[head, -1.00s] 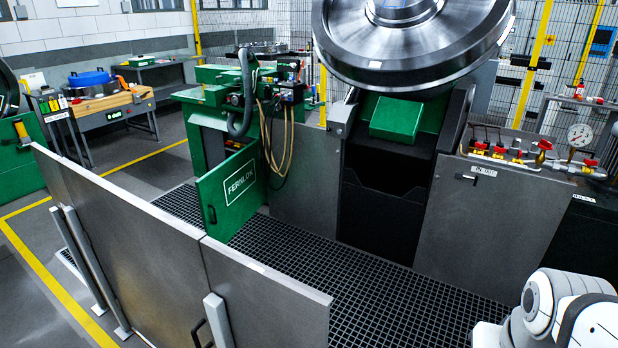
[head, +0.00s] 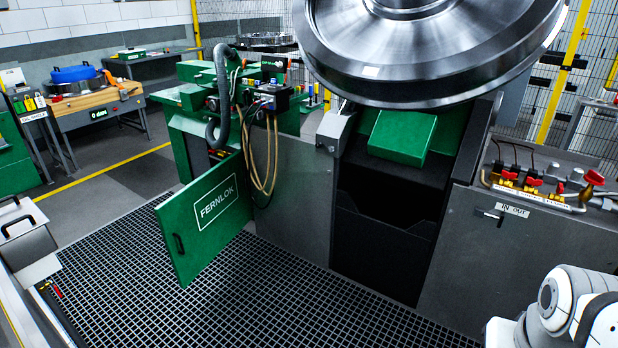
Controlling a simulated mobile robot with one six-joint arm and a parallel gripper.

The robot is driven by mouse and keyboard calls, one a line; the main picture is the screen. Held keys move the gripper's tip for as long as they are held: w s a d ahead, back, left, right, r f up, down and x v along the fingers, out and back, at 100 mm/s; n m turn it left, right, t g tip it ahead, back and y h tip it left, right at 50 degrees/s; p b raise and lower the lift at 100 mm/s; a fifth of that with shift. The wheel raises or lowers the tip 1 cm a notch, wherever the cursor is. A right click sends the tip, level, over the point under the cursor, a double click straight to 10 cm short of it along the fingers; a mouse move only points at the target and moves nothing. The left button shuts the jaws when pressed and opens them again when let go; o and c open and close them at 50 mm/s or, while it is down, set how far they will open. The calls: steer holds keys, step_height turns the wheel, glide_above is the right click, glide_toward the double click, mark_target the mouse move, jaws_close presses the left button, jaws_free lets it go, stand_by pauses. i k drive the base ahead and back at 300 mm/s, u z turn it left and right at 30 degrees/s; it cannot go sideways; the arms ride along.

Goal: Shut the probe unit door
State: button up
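The probe unit door (head: 208,222) is a green panel marked FERNLOK with a dark handle (head: 179,243) near its left edge. It stands open, swung out from the green probe unit (head: 196,135) over the grating. Its right edge is at the unit, and the opening behind it is partly hidden by the panel. Part of my white arm (head: 572,305) shows at the lower right, well apart from the door. My gripper is not in view.
Dark floor grating (head: 300,300) lies clear in front of the door. A large steel wheel (head: 430,45) hangs above the dark bay. Hoses (head: 262,165) hang beside the door's hinge side. A grey cabinet with valves (head: 510,245) stands at the right.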

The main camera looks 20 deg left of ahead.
mark_target(196, 223)
steer(key=i, duration=1.45)
steer(key=u, duration=0.9)
steer(key=i, duration=0.35)
steer(key=u, duration=1.7)
steer(key=i, duration=1.95)
steer(key=u, duration=0.05)
